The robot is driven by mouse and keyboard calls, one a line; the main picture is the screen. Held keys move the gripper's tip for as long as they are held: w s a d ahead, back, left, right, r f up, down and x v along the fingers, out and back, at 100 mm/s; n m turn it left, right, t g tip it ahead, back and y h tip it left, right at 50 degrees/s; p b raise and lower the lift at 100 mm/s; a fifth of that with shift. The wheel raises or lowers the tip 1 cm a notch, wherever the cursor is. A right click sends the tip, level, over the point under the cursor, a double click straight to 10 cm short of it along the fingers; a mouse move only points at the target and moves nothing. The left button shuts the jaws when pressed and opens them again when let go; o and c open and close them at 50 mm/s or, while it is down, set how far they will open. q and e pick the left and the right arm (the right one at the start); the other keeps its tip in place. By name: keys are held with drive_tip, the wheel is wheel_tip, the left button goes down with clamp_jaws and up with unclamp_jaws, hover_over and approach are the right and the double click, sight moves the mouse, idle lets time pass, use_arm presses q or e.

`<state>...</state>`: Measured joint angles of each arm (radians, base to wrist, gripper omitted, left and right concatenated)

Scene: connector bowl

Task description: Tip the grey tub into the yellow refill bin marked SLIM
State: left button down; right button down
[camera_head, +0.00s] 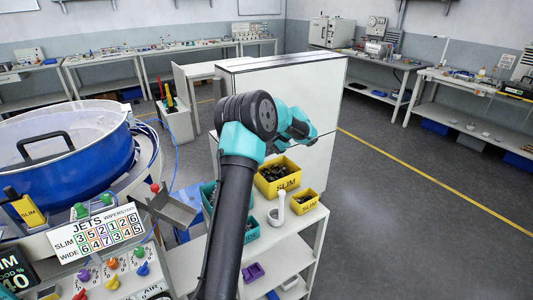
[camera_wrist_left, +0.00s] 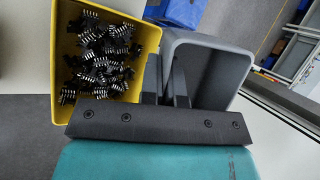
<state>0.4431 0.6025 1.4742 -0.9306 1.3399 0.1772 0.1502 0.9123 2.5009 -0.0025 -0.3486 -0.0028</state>
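The large yellow bin marked SLIM (camera_head: 279,176) stands on the white shelf unit in the head view, with dark parts inside. In the left wrist view a yellow bin (camera_wrist_left: 60,55) holds many black connectors. The grey tub (camera_wrist_left: 236,72) is right beside it there; its visible inside looks empty. My left gripper (camera_wrist_left: 167,68) has one finger on each side of the tub's near-left wall and appears shut on it. My right gripper is not in view.
A smaller yellow SLIM bin (camera_head: 305,202) and a white upright holder (camera_head: 280,208) stand nearby. A teal bin (camera_head: 250,231) is partly behind my arm. A tall white panel (camera_head: 284,105) stands behind. A blue bowl (camera_head: 62,150) and a control panel are at left.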

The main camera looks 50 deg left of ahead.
use_arm(q)
drive_tip(key=shift+w+d+r+m+h, duration=0.15)
drive_tip(key=shift+d+r+m+h, duration=0.15)
drive_tip(key=shift+h, duration=0.3)
drive_tip(key=d+m+h, duration=0.1)
drive_tip(key=w+d+r+m+h, duration=0.1)
drive_tip(key=w+d+r+h, duration=0.1)
drive_tip(key=d, duration=0.1)
drive_tip(key=shift+w+d+r+m+t, duration=0.1)
drive_tip(key=shift+w+m+t, duration=0.1)
drive_tip(key=shift+m+t, duration=0.15)
drive_tip(key=w+d+f, duration=0.3)
drive_tip(key=w+d, duration=0.1)
drive_tip(key=d, duration=0.3)
drive_tip(key=w+d+f+m, duration=0.1)
drive_tip(key=w+d+f, duration=0.2)
drive_tip(key=d, duration=0.5)
drive_tip(key=w+d+f, duration=0.3)
drive_tip(key=w+d, duration=0.1)
drive_tip(key=d, duration=0.3)
drive_tip(key=d+f, duration=0.3)
drive_tip(key=d, duration=0.7)
drive_tip(key=w+d+f+m, duration=0.1)
drive_tip(key=d+f, duration=0.2)
drive_tip(key=d, duration=0.7)
drive_tip(key=shift+w+d+f, duration=0.3)
